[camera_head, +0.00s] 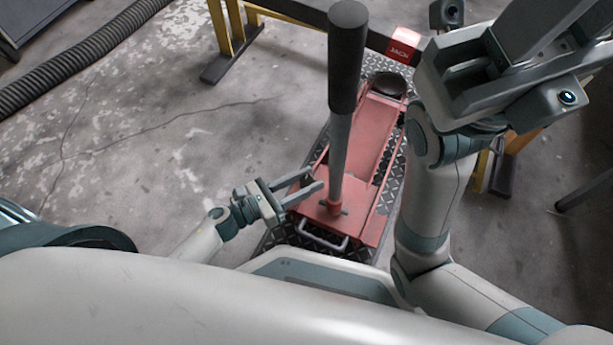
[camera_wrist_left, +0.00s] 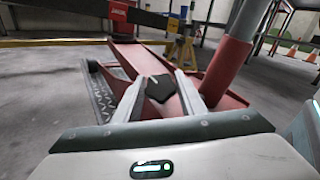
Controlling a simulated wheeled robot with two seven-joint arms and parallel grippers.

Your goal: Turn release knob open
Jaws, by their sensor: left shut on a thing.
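The red floor jack (camera_head: 372,140) stands on the floor in front of me. It also shows in the left wrist view (camera_wrist_left: 226,102). Its tall handle (camera_head: 340,150) rises from a red socket, with a dark grip on top. My left gripper (camera_head: 315,180) is at the near left of the handle base. In the left wrist view its fingers (camera_wrist_left: 160,76) sit on either side of a dark faceted knob (camera_wrist_left: 159,89), shut on it. The knob is hard to make out in the head view. My right gripper (camera_head: 520,60) is raised at the upper right; its fingertips are unclear.
A ribbed black hose (camera_head: 85,60) lies at the upper left. The concrete floor left of the jack is clear.

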